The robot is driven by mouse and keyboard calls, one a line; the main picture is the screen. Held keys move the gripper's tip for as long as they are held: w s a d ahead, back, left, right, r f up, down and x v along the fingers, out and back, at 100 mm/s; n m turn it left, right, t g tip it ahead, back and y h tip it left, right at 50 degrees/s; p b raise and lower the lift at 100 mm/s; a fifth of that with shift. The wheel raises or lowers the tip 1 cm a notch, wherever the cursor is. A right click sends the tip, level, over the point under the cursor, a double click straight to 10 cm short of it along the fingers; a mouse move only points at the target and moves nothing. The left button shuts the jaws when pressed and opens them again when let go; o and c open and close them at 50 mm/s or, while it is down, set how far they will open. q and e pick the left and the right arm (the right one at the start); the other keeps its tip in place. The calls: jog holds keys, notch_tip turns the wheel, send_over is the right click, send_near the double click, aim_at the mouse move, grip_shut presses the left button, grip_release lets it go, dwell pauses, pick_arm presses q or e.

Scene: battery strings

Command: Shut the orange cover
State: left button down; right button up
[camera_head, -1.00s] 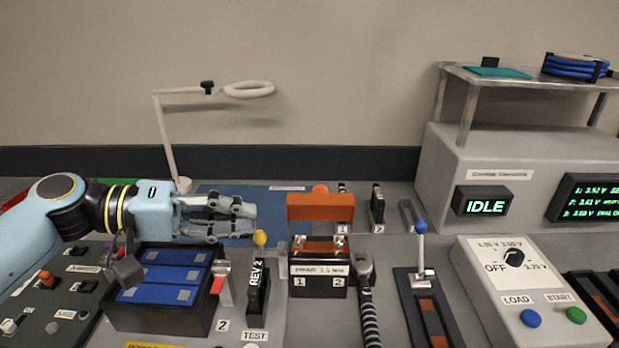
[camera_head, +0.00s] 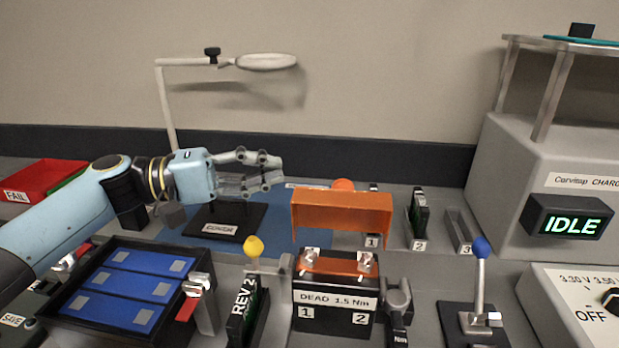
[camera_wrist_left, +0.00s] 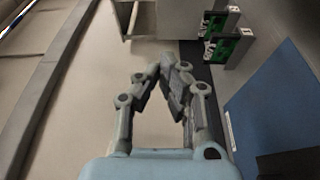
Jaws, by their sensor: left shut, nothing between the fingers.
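The orange cover (camera_head: 341,214) stands raised behind the black battery box labelled "DEAD 1.5 Nm" (camera_head: 335,298). The box's top shows two metal terminals and an orange strip (camera_head: 338,265) between them. My left gripper (camera_head: 276,172) is just left of and a little above the cover's upper left corner, apart from it as far as I can tell. Its fingers are shut and empty; they also show in the left wrist view (camera_wrist_left: 172,85). The cover does not show clearly in the left wrist view. My right gripper is not in view.
A black tray of blue cells (camera_head: 130,285) and a yellow-knobbed lever (camera_head: 254,247) stand left of the box. A wrench-like tool (camera_head: 397,300) and a blue-knobbed lever (camera_head: 480,248) stand to the right. A white lamp (camera_head: 265,62) rises behind.

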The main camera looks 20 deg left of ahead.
aim_at(341, 211)
pick_arm(q)
jog(key=p+x, duration=0.3)
jog(key=x, duration=0.7)
jog(key=s+p, duration=0.1)
jog(key=s, duration=0.1)
jog(key=s+p, duration=0.1)
jog(key=s, duration=0.1)
jog(key=shift+s+d, duration=0.1)
jog(key=shift+d, duration=0.15)
